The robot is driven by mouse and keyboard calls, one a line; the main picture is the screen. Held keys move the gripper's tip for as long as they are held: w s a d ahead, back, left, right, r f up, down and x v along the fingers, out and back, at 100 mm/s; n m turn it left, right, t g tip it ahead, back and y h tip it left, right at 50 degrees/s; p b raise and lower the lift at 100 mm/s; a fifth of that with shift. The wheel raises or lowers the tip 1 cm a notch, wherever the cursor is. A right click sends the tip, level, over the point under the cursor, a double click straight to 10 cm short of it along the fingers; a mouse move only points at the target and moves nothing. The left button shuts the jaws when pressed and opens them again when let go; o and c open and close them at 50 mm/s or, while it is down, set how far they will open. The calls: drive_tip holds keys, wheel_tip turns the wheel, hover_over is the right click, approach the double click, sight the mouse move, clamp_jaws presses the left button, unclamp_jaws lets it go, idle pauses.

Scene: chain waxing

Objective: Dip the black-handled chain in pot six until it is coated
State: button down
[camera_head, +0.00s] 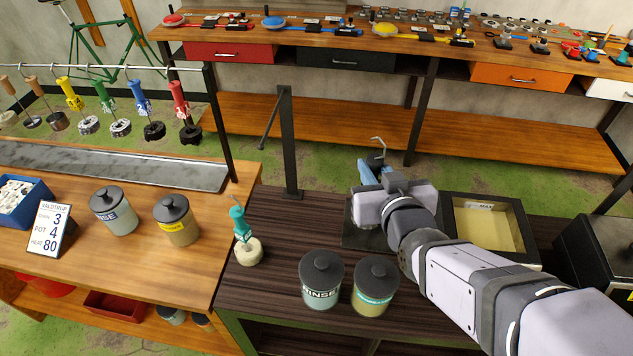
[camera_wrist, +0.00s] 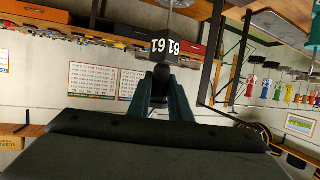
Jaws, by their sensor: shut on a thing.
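My gripper (camera_head: 370,174) is shut on a black handle (camera_head: 377,158) whose metal hook points up in the head view. In the wrist view the fingers (camera_wrist: 161,92) close around the handle (camera_wrist: 161,74), and a black block (camera_wrist: 153,44) with white digits sits at its far end. The digits look like 19 or 61. The gripper is over a dark square-topped unit (camera_head: 349,238), mostly covered by my wrist. The chain and the unit's opening are hidden there, so I cannot tell whether the chain is in wax. No pot number six is readable.
An open pot of yellowish wax (camera_head: 487,227) stands right of my wrist. Two lidded jars (camera_head: 321,281) (camera_head: 375,288) and a teal-handled chain (camera_head: 241,228) stand on the dark bench. A black post (camera_head: 289,145) rises behind. The sign (camera_head: 49,229) reads chain 3, pot 4, heat 80.

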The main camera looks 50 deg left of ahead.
drive_tip(key=w+d+r+m+t+h+p, duration=0.1)
drive_tip(key=w+d+r+m+t+h, duration=0.1)
drive_tip(key=w+d, duration=0.7)
drive_tip(key=w+d+r+m+t+h+p, duration=0.1)
drive_tip(key=w+d+r+m+t+h, duration=0.1)
drive_tip(key=w+d, duration=0.8)
drive_tip(key=shift+d+r+m+t+h, duration=0.35)
drive_tip(key=shift+d+m+t+h, duration=0.35)
drive_tip(key=shift+m, duration=0.5)
drive_tip(key=shift+d, duration=0.1)
drive_tip(key=shift+f+b, duration=0.7)
drive_tip(key=shift+f, duration=0.15)
drive_tip(key=shift+f+b, duration=0.1)
drive_tip(key=shift+b, duration=0.25)
wheel_tip(320, 180, down, 11)
drive_tip(key=b, duration=1)
drive_tip(key=shift+r, duration=0.2)
idle(1.9)
